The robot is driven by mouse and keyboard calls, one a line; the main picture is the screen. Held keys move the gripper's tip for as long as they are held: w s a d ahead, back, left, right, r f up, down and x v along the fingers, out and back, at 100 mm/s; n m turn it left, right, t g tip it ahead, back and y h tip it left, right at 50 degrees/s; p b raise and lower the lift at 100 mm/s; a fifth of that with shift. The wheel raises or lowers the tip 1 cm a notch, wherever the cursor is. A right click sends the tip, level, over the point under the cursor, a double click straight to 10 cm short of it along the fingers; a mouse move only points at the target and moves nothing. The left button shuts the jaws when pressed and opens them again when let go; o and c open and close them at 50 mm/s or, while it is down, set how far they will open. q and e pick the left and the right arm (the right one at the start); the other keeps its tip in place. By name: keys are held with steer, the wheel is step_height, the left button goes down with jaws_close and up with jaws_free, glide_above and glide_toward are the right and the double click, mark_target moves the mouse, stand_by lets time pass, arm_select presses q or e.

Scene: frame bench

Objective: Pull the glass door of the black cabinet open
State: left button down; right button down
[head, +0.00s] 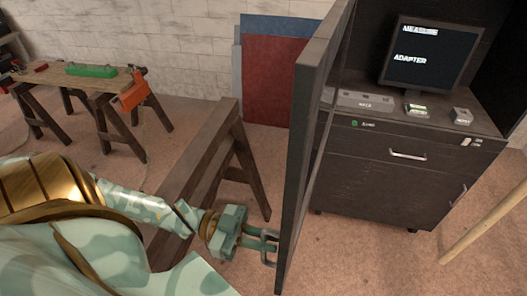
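The black cabinet (374,185) stands at the right. Its door (305,150) is swung wide open toward me and shows almost edge-on, so its glass is hardly visible. A grey handle (269,260) sticks out on the left face of the door, low down. My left gripper (272,241) comes in from the left, with its fingertips at this handle and close to the door face. A gap shows between its fingers; whether they press on the handle is too small to tell. My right gripper is not in view.
A monitor (431,54) and small devices (365,100) stand inside the cabinet above a drawer. A wooden sawhorse (200,160) stands beside my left arm. A bench (75,82) is at the far left. A wooden pole (490,220) leans at the right.

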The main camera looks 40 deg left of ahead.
arm_select(q)
steer(key=c, duration=1.5)
jaws_free()
steer(key=shift+c, duration=0.2)
steer(key=b+v, duration=0.1)
steer(key=v, duration=1.5)
steer(key=shift+a, duration=0.25)
steer(key=shift+s, duration=0.1)
